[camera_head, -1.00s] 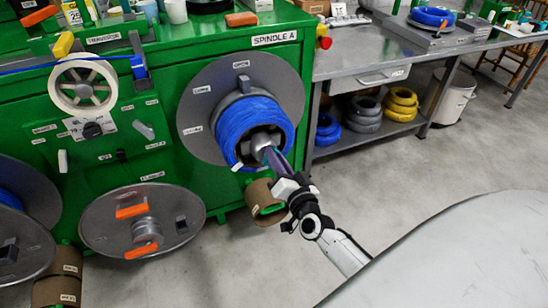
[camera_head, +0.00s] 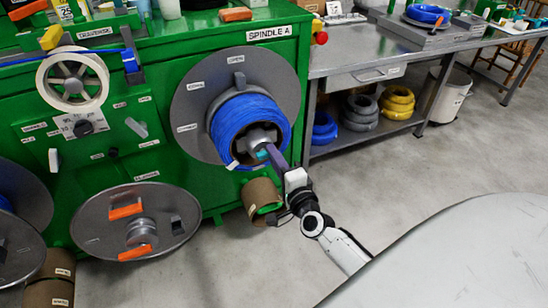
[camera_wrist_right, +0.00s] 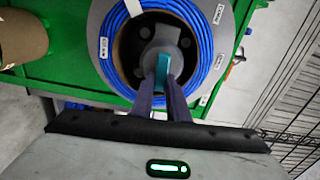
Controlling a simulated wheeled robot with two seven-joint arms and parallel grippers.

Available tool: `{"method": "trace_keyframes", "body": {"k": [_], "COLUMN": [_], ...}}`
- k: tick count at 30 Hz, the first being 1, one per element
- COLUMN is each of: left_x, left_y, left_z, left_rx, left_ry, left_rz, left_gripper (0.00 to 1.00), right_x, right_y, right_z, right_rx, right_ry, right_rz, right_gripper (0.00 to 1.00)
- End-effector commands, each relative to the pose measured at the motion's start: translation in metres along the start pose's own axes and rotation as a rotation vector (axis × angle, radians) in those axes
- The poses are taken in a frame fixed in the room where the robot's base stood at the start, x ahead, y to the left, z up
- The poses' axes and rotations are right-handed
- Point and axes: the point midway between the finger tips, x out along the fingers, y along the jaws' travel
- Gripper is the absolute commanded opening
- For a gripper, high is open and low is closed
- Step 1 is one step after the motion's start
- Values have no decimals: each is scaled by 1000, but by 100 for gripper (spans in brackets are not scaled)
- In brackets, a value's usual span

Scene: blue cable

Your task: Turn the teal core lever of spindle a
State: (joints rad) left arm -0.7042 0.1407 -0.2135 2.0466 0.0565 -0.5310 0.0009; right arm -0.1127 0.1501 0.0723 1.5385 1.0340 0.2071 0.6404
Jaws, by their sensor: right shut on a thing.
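Spindle A (camera_head: 183,101) is a grey disc on the green machine front, with a coil of blue cable (camera_head: 226,118) wound around its core. The teal core lever (camera_head: 262,154) sits at the middle of the core; it also shows in the right wrist view (camera_wrist_right: 161,72). My right gripper (camera_head: 271,152) reaches in from the lower right and is shut on the teal lever, its two fingers on either side of it in the right wrist view (camera_wrist_right: 162,85). The fingers hide part of the lever. My left gripper is not in view.
A lower spindle with orange levers (camera_head: 127,212) is at the lower left. A brown cardboard core (camera_head: 259,196) sits below the cable coil. A metal bench (camera_head: 385,48) with cable coils on its shelf stands to the right. The floor between is clear.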

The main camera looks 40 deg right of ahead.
Motion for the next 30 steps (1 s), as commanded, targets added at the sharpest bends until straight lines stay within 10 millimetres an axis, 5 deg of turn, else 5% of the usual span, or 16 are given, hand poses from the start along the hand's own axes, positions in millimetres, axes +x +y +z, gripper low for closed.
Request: {"method": "trace_keyframes", "body": {"k": [22,23,25,30], "left_x": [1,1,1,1], "left_y": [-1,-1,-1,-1], "left_z": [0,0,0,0], "left_rx": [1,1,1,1], "left_ry": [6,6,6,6], "left_rz": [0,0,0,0], "left_gripper": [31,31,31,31], "right_x": [0,0,0,0], "right_y": [2,2,2,2], "right_z": [0,0,0,0], "right_rx": [86,86,85,83], "right_ry": [1,1,1,1], "right_rz": [2,2,2,1], "right_gripper": [0,19,31,33]}}
